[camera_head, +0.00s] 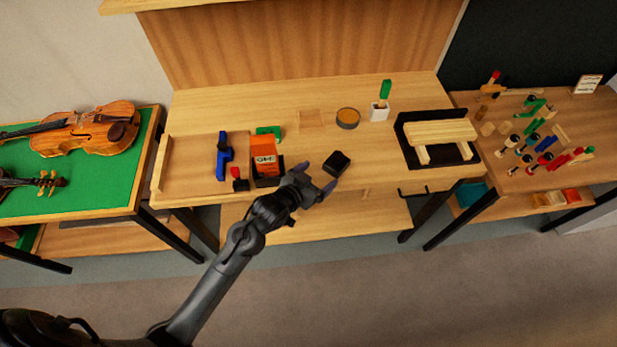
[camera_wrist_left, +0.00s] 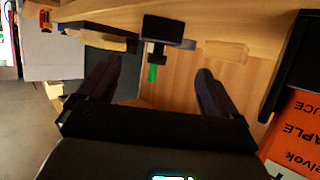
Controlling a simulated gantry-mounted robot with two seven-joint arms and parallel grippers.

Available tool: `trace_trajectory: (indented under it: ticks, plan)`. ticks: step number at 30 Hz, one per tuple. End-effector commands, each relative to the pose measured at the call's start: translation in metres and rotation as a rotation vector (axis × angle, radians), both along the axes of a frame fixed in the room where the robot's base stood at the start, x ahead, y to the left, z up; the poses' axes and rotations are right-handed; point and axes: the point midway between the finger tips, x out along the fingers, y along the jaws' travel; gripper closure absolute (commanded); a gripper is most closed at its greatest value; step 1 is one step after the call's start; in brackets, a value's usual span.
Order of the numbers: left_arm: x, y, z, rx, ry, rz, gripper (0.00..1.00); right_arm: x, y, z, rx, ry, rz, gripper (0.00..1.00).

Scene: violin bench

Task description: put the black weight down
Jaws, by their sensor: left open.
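The black weight (camera_head: 336,163) is a small dark block on the wooden bench top, near its front edge. My left gripper (camera_head: 316,177) is just in front of it and to its left, its fingers spread and apart from the weight. In the left wrist view the weight (camera_wrist_left: 163,30) shows beyond and between the open fingertips (camera_wrist_left: 157,70), with nothing between them. Its underside is hidden, so its contact with the bench is hard to judge. My right gripper is in no view.
An orange box (camera_head: 264,156) in a black holder stands left of my gripper, with a blue tool (camera_head: 223,156) beyond. A round tin (camera_head: 347,118) and a white cup (camera_head: 379,112) stand behind the weight. A wooden stand on a black mat (camera_head: 410,149) lies to the right.

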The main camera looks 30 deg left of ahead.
Motion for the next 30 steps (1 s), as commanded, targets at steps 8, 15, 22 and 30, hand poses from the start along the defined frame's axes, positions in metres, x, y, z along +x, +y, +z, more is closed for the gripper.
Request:
trace_trajectory:
  ticks: [8, 15, 22, 30]
  plan:
    - [-0.033, 0.003, -0.007, 0.027, 0.088, 0.007, 0.06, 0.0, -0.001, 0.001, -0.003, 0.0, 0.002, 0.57]
    - [-0.142, 0.01, -0.03, 0.113, 0.437, 0.023, 0.06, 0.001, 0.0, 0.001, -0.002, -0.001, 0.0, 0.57]
    - [-0.245, 0.014, -0.027, 0.161, 0.742, 0.017, 0.06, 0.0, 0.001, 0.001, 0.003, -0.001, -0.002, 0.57]
    - [-0.282, 0.015, -0.021, 0.174, 0.854, 0.009, 0.06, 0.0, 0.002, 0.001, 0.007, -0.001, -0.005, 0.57]
